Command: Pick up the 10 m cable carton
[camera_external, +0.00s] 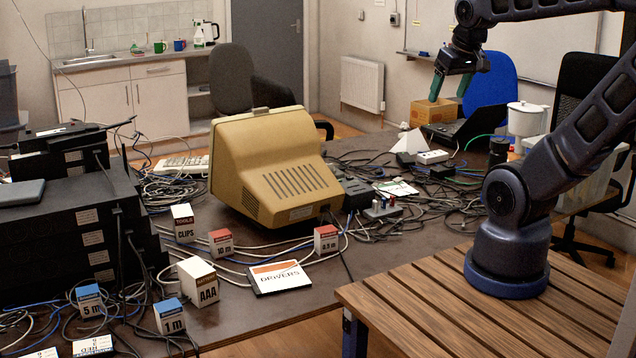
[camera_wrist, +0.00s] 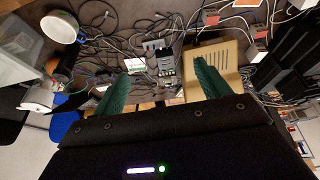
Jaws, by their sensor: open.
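The 10 m cable carton (camera_external: 221,243) is a small white box with a red top and "10 m" on its front. My gripper (camera_external: 448,98) is high at the back right, far from the carton and beyond the monitor. Its two green fingers are spread with nothing between them; they also show in the wrist view (camera_wrist: 162,72).
The bulky beige monitor (camera_external: 268,172) stands between my gripper and the carton. Near the carton are the CLIPS box (camera_external: 184,224), AAA box (camera_external: 199,284), another red-topped carton (camera_external: 326,240) and the DRIVERS box (camera_external: 280,277). Black equipment (camera_external: 75,225) rises at left.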

